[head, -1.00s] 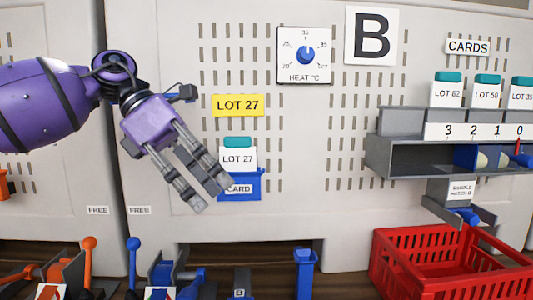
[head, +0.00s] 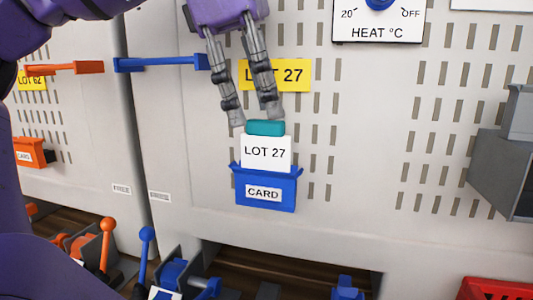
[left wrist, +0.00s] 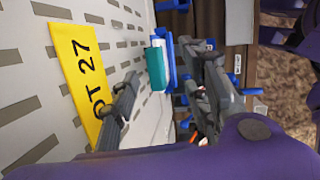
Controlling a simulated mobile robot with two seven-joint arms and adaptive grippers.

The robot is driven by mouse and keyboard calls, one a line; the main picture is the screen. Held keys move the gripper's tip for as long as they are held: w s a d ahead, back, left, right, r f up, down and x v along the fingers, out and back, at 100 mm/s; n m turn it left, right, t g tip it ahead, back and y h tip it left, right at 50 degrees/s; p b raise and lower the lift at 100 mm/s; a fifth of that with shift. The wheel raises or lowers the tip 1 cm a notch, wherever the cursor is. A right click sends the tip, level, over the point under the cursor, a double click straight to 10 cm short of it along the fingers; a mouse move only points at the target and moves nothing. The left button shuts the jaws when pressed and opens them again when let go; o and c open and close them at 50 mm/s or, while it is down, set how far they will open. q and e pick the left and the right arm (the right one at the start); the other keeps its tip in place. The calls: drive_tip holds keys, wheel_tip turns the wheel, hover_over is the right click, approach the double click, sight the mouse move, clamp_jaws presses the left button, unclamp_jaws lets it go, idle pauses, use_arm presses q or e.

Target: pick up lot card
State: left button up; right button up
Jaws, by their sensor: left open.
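The lot card (head: 266,152) is white with "LOT 27" on it and a teal top tab (head: 265,128). It stands upright in a blue holder (head: 265,190) labelled CARD on the grey panel. My left gripper (head: 255,115) points down just above the card, its two fingers apart and empty near the tab. In the left wrist view the teal tab (left wrist: 156,67) shows beyond and between the fingers (left wrist: 160,95). I cannot tell whether a finger touches the tab. My right gripper is not in view.
A yellow LOT 27 sign (head: 298,75) is behind the fingers. A heat dial (head: 379,18) is at upper right and a grey shelf (head: 500,165) at the right edge. Blue and orange levers stand below. The panel right of the holder is clear.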

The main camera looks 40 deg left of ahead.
sight(264, 120)
use_arm(q)
drive_tip(key=x, duration=0.3)
drive_tip(key=p+x, duration=0.1)
drive_tip(key=shift+w+a+f, duration=0.2)
drive_tip(key=shift+a+f, duration=0.05)
clamp_jaws()
